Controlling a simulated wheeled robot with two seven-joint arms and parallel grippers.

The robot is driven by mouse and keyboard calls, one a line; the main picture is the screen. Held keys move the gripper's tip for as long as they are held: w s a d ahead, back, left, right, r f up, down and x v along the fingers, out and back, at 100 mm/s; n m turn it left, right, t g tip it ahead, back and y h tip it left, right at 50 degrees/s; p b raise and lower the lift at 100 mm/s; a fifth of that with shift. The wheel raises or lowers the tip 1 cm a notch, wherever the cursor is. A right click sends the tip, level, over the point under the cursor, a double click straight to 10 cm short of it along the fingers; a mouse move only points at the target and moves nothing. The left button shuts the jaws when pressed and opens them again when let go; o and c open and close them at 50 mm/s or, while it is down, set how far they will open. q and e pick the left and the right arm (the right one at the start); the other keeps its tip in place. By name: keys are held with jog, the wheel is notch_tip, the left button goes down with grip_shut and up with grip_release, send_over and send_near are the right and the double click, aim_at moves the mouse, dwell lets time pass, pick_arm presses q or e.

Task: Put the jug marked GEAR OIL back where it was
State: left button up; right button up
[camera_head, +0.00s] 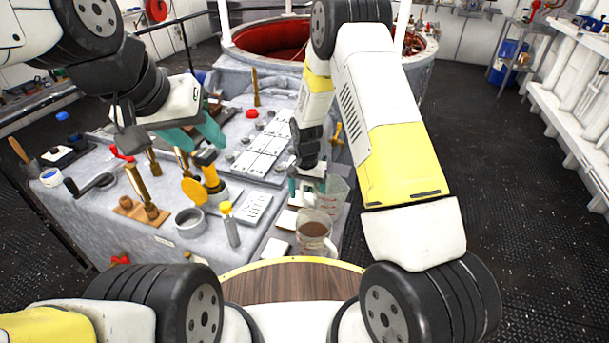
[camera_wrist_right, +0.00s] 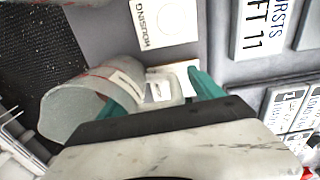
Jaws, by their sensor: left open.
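A clear measuring jug with red marks (camera_head: 338,196) is at the right front of the grey worktop. In the right wrist view the jug (camera_wrist_right: 72,108) has a pale handle between my teal fingers and a label too small to read. My right gripper (camera_head: 308,186) is at this handle; I cannot tell whether the fingers press on it. A second clear jug with brown liquid (camera_head: 314,232) stands just in front, its marking unreadable. I cannot tell which is GEAR OIL. My left gripper (camera_head: 198,138) is open and empty above the worktop's left part.
A yellow-handled tool (camera_head: 206,168), a grey ring (camera_head: 190,221) and a yellow-capped bottle (camera_head: 229,224) stand left of the jugs. A card reading HOUSING (camera_wrist_right: 165,22) lies near the held-side jug. A red-lined round tank (camera_head: 270,38) is behind.

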notch_tip(320, 180, up, 13)
jog(key=shift+a, duration=0.1)
jog(key=s+d+r+n+t+y, duration=0.1)
jog(key=s+d+r+t, duration=0.3)
jog(key=r, duration=0.6)
jog(key=s+d+r+n+g+y, duration=0.1)
jog(key=s+d+r, duration=0.1)
jog(key=s+r, duration=0.55)
jog(key=s+d+r+n+t, duration=0.1)
jog(key=s+r, duration=0.3)
jog(key=s, duration=0.3)
jog(key=s+d+r+n+t, duration=0.1)
jog(key=s+d+r+t, duration=0.1)
jog(key=s, duration=0.5)
jog(key=shift+s+d+r+n, duration=0.2)
jog(key=shift+r+n, duration=0.2)
jog(key=shift+r, duration=0.5)
